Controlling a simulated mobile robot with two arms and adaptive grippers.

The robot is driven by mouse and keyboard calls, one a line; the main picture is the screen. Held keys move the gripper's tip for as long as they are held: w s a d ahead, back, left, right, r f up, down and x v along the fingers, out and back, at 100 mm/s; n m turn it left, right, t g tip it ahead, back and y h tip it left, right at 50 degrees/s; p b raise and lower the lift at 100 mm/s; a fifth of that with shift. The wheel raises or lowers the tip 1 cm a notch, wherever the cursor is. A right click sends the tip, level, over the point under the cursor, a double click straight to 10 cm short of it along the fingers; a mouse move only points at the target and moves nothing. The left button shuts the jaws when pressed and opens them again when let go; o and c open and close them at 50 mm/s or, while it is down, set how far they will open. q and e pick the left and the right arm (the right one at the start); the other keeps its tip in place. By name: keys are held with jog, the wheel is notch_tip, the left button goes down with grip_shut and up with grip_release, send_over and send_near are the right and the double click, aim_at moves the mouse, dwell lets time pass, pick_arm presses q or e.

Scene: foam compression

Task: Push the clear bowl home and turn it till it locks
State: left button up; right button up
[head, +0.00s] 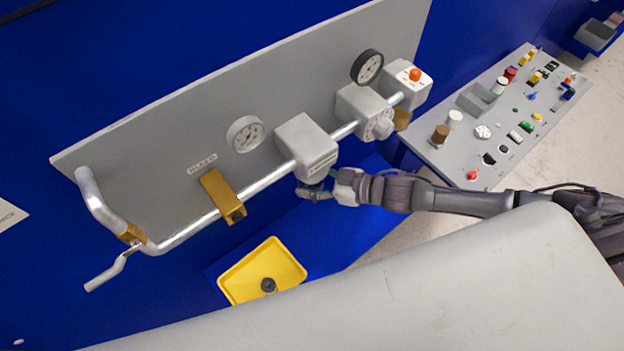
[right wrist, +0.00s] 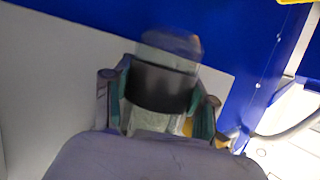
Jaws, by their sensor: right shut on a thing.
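My right gripper (head: 316,191) reaches in from the right, just below the grey block (head: 307,148) on the pipe. In the right wrist view my right gripper (right wrist: 158,102) is shut on the clear bowl (right wrist: 168,48), with one finger on each side. The bowl looks pale and see-through, with a wide dark band around its middle. In the head view the bowl is too small and covered by the fingers to make out. I cannot tell whether it touches the block. My left gripper is not in view.
A yellow tray (head: 231,287) with a small dark round part (head: 268,285) stands below. A grey table (head: 440,158) with several small parts stands at right.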

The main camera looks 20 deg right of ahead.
jog(key=shift+a+r, duration=0.1)
jog(key=shift+r, duration=0.05)
jog(key=o, duration=1.4)
jog(key=shift+a, duration=0.15)
jog(key=shift+d, duration=0.2)
jog(key=shift+s+d, duration=0.25)
jog(key=shift+v, duration=5.5)
jog(key=shift+a, duration=0.15)
